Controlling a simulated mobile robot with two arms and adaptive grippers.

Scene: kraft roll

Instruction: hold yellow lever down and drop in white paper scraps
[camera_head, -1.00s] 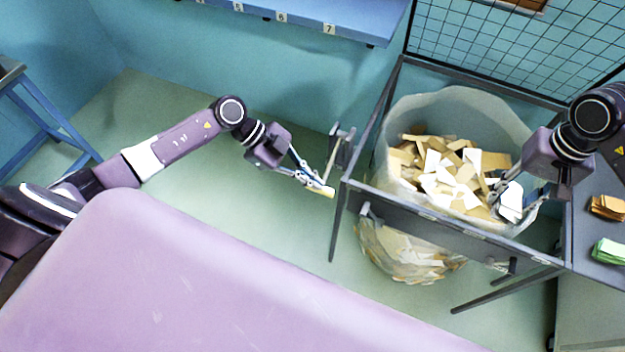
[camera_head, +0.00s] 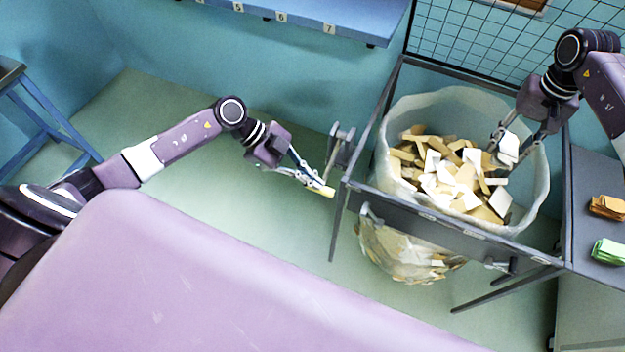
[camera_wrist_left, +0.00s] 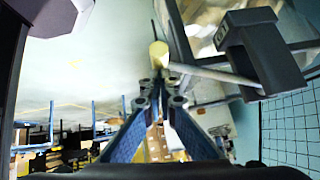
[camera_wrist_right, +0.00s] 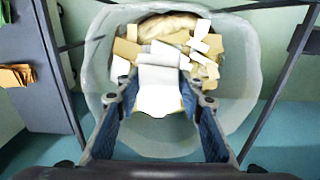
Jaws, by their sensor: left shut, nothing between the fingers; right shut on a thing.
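The yellow-tipped lever (camera_head: 327,191) sticks out on a thin rod from a dark bracket at the left of the bag frame. My left gripper (camera_head: 314,182) is shut and empty right at the yellow tip. In the left wrist view the yellow tip (camera_wrist_left: 158,52) shows just beyond the closed fingers (camera_wrist_left: 162,88); I cannot tell if they touch. My right gripper (camera_head: 516,143) is shut on a white paper scrap (camera_head: 508,147), held over the back right of the open bag (camera_head: 540,185). The held scrap (camera_wrist_right: 158,92) fills the space between the fingers in the right wrist view.
The bag holds a heap of tan and white scraps (camera_head: 450,170). A grey frame (camera_head: 430,213) surrounds it. A grey side table (camera_head: 590,180) carries a brown stack (camera_head: 607,207) and a green stack (camera_head: 608,251). A wire mesh (camera_head: 490,45) stands behind.

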